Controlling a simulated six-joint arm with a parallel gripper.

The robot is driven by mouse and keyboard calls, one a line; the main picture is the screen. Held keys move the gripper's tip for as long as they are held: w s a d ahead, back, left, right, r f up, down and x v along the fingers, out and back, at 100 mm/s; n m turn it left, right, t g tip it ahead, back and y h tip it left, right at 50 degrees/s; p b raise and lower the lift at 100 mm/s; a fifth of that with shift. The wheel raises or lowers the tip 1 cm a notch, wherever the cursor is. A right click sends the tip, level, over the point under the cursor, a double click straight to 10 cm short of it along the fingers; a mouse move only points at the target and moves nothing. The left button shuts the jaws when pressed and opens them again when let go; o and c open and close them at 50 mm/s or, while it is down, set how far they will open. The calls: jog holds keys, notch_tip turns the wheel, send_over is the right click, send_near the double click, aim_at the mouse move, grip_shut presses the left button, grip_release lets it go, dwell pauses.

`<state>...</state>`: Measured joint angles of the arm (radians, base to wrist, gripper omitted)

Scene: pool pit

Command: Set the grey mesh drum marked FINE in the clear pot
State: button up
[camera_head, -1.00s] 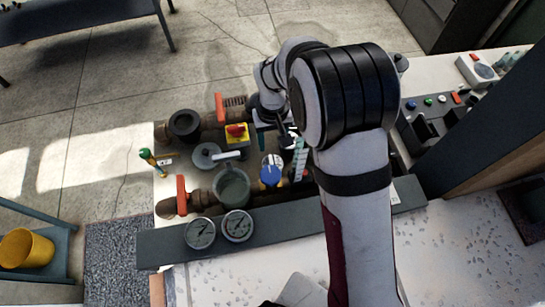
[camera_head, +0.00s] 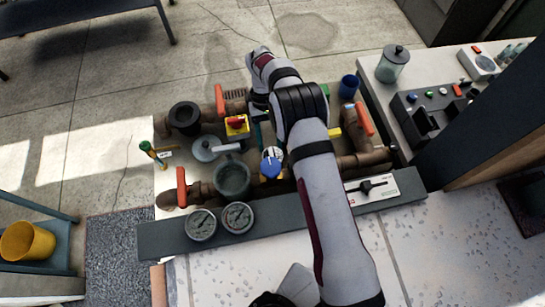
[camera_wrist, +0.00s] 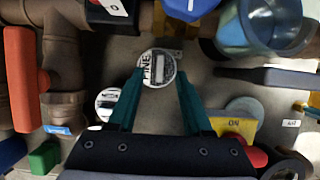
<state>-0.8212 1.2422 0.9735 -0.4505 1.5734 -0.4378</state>
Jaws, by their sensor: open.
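In the wrist view the drum marked FINE (camera_wrist: 157,68) shows its round pale top, with part of the lettering readable. My gripper (camera_wrist: 160,78) is open, its two teal fingers on either side of the drum's near edge in the picture; I cannot tell how far above it they are. In the head view my arm hides the drum, and only a sliver of a teal finger shows. The clear pot (camera_head: 233,178) stands open beside the blue-capped part, and it also shows at the upper right of the wrist view (camera_wrist: 262,25).
A second round pale top (camera_wrist: 108,103) is partly behind the left finger. A grey lid (camera_head: 207,148), a yellow switch with red knob (camera_head: 237,126) and pipes with orange handles (camera_head: 181,187) crowd the bench. Two gauges (camera_head: 238,216) sit along the front rail.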

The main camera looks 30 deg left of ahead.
aim_at(272, 151)
jog(key=shift+x, duration=1.2)
grip_shut()
dwell(0.4)
